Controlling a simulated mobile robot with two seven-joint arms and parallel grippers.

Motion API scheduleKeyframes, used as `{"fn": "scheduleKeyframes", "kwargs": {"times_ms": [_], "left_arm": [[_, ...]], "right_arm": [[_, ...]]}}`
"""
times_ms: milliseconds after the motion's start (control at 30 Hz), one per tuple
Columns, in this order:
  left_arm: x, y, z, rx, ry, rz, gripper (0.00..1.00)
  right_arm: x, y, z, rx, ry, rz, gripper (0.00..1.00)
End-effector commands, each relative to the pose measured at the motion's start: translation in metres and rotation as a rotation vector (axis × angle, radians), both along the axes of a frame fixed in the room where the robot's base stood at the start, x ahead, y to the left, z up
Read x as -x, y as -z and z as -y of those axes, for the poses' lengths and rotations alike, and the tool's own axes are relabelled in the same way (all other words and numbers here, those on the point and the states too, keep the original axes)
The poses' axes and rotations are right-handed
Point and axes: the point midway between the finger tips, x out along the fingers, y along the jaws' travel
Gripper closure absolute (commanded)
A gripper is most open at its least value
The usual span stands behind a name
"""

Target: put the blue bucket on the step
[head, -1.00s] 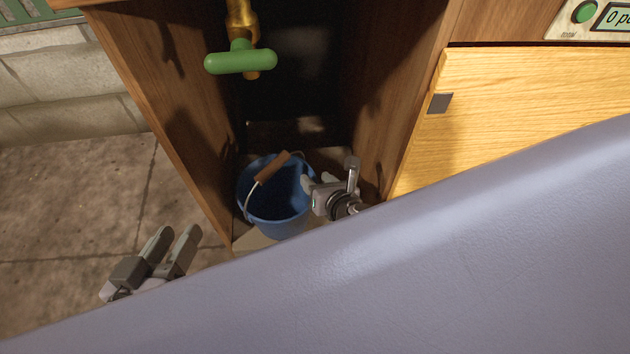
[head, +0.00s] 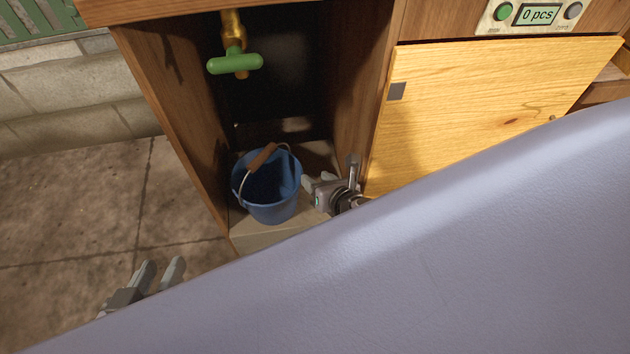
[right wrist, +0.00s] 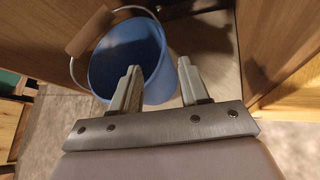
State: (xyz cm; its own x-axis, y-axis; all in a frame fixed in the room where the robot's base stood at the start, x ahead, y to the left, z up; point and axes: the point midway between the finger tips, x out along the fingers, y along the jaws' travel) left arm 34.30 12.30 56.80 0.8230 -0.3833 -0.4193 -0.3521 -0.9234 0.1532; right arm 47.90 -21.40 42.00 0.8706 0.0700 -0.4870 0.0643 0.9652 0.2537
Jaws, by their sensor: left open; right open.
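The blue bucket (head: 268,192) stands upright on the pale step (head: 268,238) inside the wooden bay, below the tap. Its wire handle with a brown grip (head: 263,157) is raised and leans over the rim. My right gripper (head: 312,183) is open and empty just right of the bucket. In the right wrist view, the bucket (right wrist: 112,50) lies beyond the open fingers (right wrist: 159,66), partly hidden by the left finger; I cannot tell whether they touch. My left gripper (head: 162,262) is open and empty over the floor at lower left, partly hidden by my body.
A brass tap with a green handle (head: 235,64) hangs above the bucket. The bay's wooden side wall (head: 180,110) is on the left. A light wood door panel (head: 480,100) is on the right, below a control panel (head: 535,14). The stone floor (head: 80,215) at left is clear.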

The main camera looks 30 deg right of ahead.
Motion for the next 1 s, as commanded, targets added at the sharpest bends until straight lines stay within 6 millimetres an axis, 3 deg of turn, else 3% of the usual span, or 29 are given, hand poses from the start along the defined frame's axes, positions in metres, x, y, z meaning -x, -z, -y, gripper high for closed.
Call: {"fn": "scheduleKeyframes", "kwargs": {"times_ms": [200,333,467,667,800,1000], "left_arm": [[0.004,0.003,-0.005,-0.030,-0.003,-0.010,0.57],[0.004,0.003,-0.006,-0.034,-0.004,-0.008,0.57],[0.003,0.003,-0.006,-0.033,-0.004,-0.009,0.57],[0.003,0.003,-0.006,-0.032,-0.004,-0.008,0.57],[0.003,0.002,-0.005,-0.031,-0.005,-0.006,0.57],[0.002,0.002,-0.005,-0.027,-0.007,-0.006,0.57]], "right_arm": [[0.001,-0.004,0.001,-0.019,0.007,-0.003,0.55],[0.015,-0.008,-0.017,-0.218,0.084,-0.040,0.55],[0.044,-0.022,-0.050,-0.659,0.277,-0.132,0.55],[0.090,-0.066,-0.086,-1.454,0.680,-0.329,0.55],[0.114,-0.101,-0.093,-1.935,0.952,-0.462,0.55],[0.134,-0.137,-0.089,-2.359,1.203,-0.588,0.55]]}}
